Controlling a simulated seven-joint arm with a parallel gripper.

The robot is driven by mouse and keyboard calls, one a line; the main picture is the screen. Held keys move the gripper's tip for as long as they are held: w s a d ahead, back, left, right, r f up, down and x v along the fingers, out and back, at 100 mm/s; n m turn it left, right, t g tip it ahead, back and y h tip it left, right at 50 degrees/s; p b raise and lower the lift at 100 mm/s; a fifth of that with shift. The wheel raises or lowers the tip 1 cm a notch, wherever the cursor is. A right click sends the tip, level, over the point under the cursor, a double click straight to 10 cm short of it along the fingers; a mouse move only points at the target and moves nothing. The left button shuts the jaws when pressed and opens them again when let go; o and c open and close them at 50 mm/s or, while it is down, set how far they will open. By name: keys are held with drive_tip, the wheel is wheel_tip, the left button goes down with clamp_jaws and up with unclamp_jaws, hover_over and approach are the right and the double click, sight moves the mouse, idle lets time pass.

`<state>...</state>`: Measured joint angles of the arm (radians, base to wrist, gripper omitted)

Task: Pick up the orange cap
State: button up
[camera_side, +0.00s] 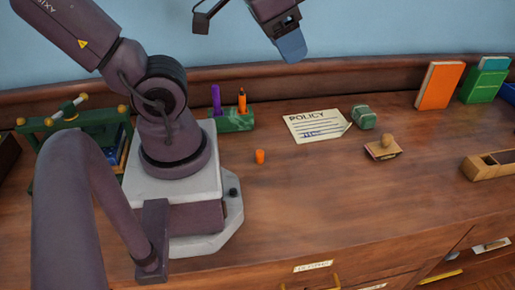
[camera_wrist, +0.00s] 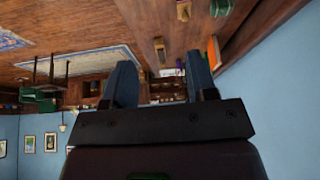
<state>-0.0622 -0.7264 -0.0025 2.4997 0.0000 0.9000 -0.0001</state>
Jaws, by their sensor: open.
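The orange cap (camera_side: 260,156) stands on the wooden desk top (camera_side: 215,250) in the side view, just right of my arm's base. It is small and looks like a short cylinder. Nothing touches it. My gripper (camera_side: 292,48) is high above the back of the desk at the top of the side view, well apart from the cap. In the wrist view my gripper (camera_wrist: 160,75) shows two blue-grey fingers spread apart with nothing between them. I cannot make out the cap in the wrist view, which looks across the room.
A green pen holder (camera_side: 232,120) with a purple and an orange pen stands behind the cap. A POLICY sheet (camera_side: 316,126), a green bundle (camera_side: 364,117) and a stamp (camera_side: 383,148) lie to the right. Books (camera_side: 439,86) stand at the back right. The desk around the cap is clear.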

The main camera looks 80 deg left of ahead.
drive_tip(key=a+f+n+g+y, duration=0.1)
drive_tip(key=a+f+n+g, duration=0.1)
drive_tip(key=a+f+g, duration=0.4)
drive_tip(key=m+h, duration=0.1)
drive_tip(key=m, duration=2)
hover_over(260, 151)
drive_tip(key=shift+t, duration=0.3)
drive_tip(key=f, duration=2.2)
drive_tip(key=shift+w+d+f, duration=0.1)
drive_tip(key=shift+w+d, duration=0.15)
drive_tip(key=shift+w, duration=0.05)
drive_tip(key=shift+s+a+f, duration=0.15)
drive_tip(key=shift+f, duration=1.4)
drive_tip(key=shift+s+a+f, duration=0.1)
drive_tip(key=shift+s+f, duration=0.05)
drive_tip(key=shift+f, duration=1.4)
drive_tip(key=shift+c, duration=0.4)
clamp_jaws()
